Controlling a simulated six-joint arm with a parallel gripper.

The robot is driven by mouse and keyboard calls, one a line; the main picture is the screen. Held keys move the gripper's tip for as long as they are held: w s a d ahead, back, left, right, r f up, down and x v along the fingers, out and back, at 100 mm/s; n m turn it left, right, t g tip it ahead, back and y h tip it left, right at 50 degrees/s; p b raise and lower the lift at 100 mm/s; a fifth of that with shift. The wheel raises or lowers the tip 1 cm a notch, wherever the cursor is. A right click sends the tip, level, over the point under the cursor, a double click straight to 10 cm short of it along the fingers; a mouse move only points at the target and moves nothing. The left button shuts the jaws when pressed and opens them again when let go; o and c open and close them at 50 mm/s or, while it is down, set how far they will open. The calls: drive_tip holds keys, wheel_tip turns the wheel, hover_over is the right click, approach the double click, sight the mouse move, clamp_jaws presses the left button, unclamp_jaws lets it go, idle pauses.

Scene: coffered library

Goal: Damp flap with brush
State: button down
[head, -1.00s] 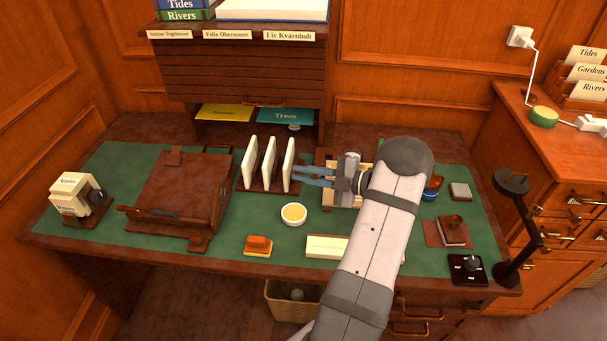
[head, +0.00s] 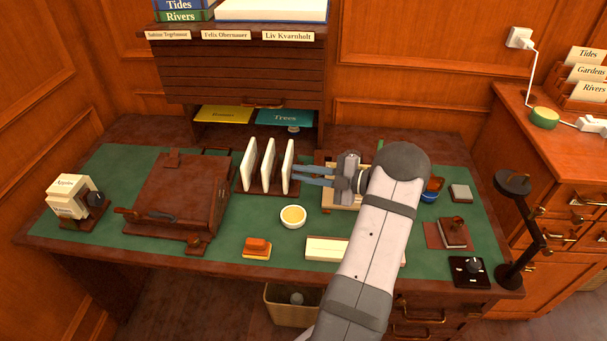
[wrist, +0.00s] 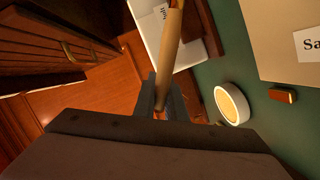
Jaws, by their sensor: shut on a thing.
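My gripper (head: 298,174) points left at the right side of the rack of upright white cards in the head view. In the wrist view its dark fingers (wrist: 162,98) are shut on a tan, rod-like handle, apparently the brush (wrist: 171,45). The handle extends forward past the fingertips; I cannot make out bristles. In the head view the brush is not distinguishable. A white bowl with yellow contents (head: 293,215) stands in front of the rack; it also shows in the wrist view (wrist: 232,103). I cannot identify the flap in either view.
The card rack (head: 267,188) stands just left of the fingers. A brown leather case (head: 180,190) lies farther left. An orange-topped block (head: 257,245) and a pale strip (head: 326,247) lie near the front edge. A black lamp (head: 525,230) stands at right.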

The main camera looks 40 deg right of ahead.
drive_tip(key=shift+s, duration=0.1)
drive_tip(key=shift+s+d+b, duration=0.45)
drive_tip(key=shift+s+d, duration=0.7)
drive_tip(key=shift+d, duration=0.05)
drive_tip(key=shift+s+d, duration=0.1)
drive_tip(key=shift+s+d+b, duration=0.55)
drive_tip(key=shift+s+d, duration=0.55)
drive_tip(key=shift+d, duration=0.05)
drive_tip(key=shift+s+d+b, duration=0.55)
drive_tip(key=shift+s+d, duration=0.6)
drive_tip(key=shift+s, duration=0.1)
drive_tip(key=shift+s+d+b, duration=0.7)
drive_tip(key=shift+s+d, duration=0.5)
drive_tip(key=shift+d, duration=0.05)
drive_tip(key=shift+w+a, duration=0.1)
